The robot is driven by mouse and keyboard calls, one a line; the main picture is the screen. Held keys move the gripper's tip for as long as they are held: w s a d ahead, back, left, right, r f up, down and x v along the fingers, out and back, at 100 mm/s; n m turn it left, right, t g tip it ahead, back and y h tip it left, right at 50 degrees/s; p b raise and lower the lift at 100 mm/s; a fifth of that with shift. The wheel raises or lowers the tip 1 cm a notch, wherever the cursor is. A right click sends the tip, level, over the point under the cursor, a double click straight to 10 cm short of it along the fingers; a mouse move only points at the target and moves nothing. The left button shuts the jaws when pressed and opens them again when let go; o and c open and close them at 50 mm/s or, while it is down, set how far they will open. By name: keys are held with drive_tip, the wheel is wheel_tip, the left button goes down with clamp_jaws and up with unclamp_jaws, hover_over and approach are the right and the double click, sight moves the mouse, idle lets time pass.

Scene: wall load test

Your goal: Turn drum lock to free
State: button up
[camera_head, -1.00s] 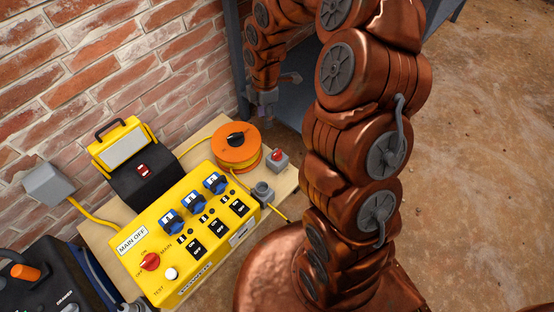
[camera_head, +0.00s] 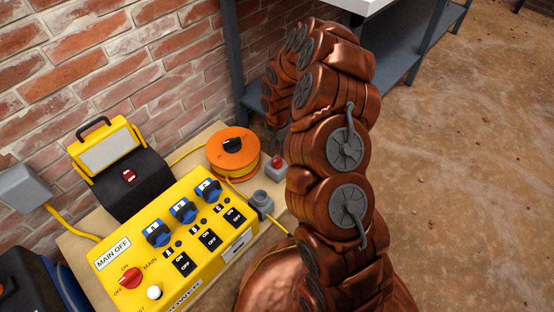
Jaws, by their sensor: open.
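The orange cable drum (camera_head: 232,155) stands on the wooden board to the left of my arm. The drum lock (camera_head: 233,145) is a black knob on the centre of the drum's top. My gripper (camera_head: 281,136) shows only in part, to the right of the drum and apart from it, with my arm links hiding much of it. It is open, and I see nothing in it.
A yellow power box (camera_head: 180,238) with blue sockets, switches and a red knob stands front left. A black and yellow lamp (camera_head: 128,175) stands behind it. A grey box with a red button (camera_head: 277,165) sits close beside the drum. A brick wall (camera_head: 60,80) rises behind.

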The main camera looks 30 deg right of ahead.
sight(277, 158)
wheel_tip(277, 158, down, 6)
drive_tip(key=shift+f+b, duration=0.1)
drive_tip(key=shift+b, duration=1)
drive_tip(key=shift+c, duration=0.3)
clamp_jaws()
